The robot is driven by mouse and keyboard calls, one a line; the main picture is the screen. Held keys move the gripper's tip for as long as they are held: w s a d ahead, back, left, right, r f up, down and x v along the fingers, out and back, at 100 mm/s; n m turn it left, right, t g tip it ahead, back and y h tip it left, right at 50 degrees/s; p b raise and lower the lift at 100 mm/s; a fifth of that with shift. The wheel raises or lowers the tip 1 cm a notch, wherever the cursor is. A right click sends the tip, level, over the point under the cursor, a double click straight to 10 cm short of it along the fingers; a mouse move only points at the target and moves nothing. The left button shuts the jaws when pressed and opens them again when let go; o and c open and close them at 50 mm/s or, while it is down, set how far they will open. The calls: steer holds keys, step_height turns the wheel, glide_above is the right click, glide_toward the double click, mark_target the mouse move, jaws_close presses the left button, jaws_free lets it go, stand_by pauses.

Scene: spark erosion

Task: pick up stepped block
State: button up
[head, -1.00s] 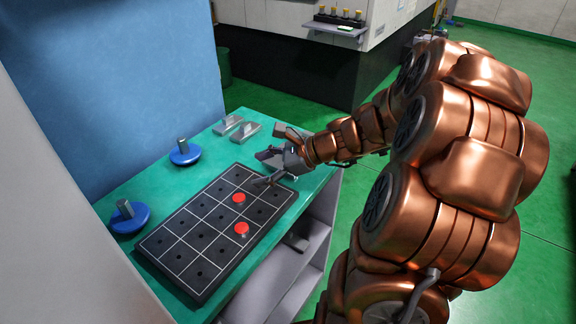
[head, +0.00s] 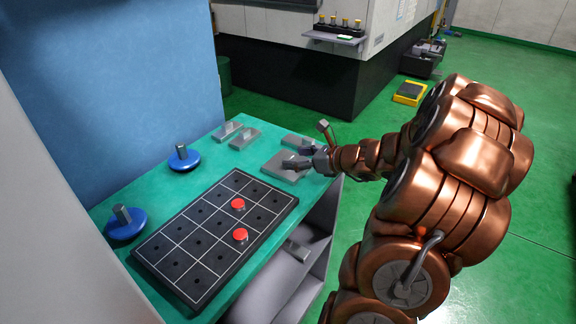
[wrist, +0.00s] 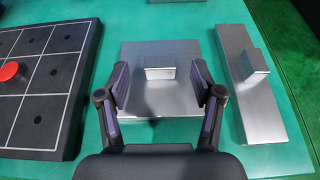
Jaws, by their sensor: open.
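The stepped block seems to be the grey metal piece with a wide square base (wrist: 160,108) and a small raised block on top; it also shows in the head view (head: 281,171). It rests flat on the green table. My gripper (wrist: 160,86) is open, with its fingers on the left and right of the small raised block in the wrist view. The fingers appear above the base and apart from the raised block. In the head view my gripper (head: 299,157) partly covers the piece.
A long metal bar (wrist: 248,95) with a raised block lies close on the right. A black gridded board (head: 190,245) with two red discs (head: 240,235) lies left. Two blue round pieces (head: 184,160) and two metal pieces (head: 244,138) stand on the table (head: 222,170).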

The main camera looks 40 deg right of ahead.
mark_target(290, 158)
steer(key=shift+x, duration=1.7)
jaws_close()
